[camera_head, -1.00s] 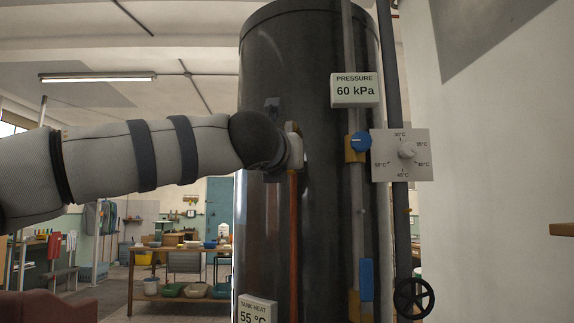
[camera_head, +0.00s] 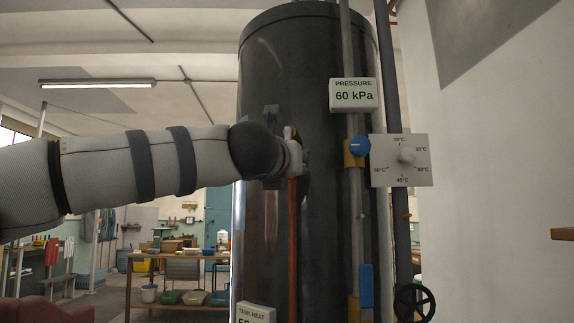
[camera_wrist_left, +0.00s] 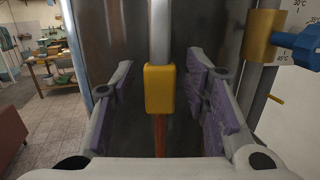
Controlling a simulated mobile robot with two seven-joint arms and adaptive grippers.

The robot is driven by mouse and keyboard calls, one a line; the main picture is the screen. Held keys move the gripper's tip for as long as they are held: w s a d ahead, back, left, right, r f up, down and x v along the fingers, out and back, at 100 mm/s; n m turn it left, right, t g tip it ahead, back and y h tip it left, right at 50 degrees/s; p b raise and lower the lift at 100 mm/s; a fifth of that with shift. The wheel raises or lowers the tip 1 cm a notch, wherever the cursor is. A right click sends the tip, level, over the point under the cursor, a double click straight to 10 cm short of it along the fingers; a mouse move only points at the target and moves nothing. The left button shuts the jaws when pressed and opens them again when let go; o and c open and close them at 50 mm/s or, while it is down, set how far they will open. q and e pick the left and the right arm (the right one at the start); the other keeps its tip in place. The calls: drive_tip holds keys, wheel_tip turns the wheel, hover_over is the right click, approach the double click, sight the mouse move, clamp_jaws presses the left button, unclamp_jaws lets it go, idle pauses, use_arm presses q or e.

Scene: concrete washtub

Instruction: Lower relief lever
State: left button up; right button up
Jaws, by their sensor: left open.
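My left gripper (camera_wrist_left: 160,66) is open, with its two purple-padded fingers on either side of a yellow block (camera_wrist_left: 160,92). The block joins a grey pipe above to an orange-red bar (camera_wrist_left: 160,135) below. I see no clear contact between the fingers and the block. In the head view my left arm reaches from the left to the dark tank (camera_head: 270,80), and its wrist hides most of the gripper (camera_head: 293,158). The orange bar (camera_head: 293,245) hangs below it. Which part is the relief lever is not labelled. My right gripper is not in view.
Right of the gripper are a blue knob (camera_head: 360,146) on a yellow fitting, a blue lever (camera_head: 366,287), a temperature dial (camera_head: 402,160) and a black handwheel (camera_head: 414,302). The pressure sign (camera_head: 353,95) reads 60 kPa. A wall closes the right side.

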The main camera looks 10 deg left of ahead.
use_arm(q)
drive_tip(key=s+f, duration=0.1)
drive_tip(key=s, duration=1.1)
drive_tip(key=shift+f, duration=0.15)
drive_tip(key=shift+w, duration=0.1)
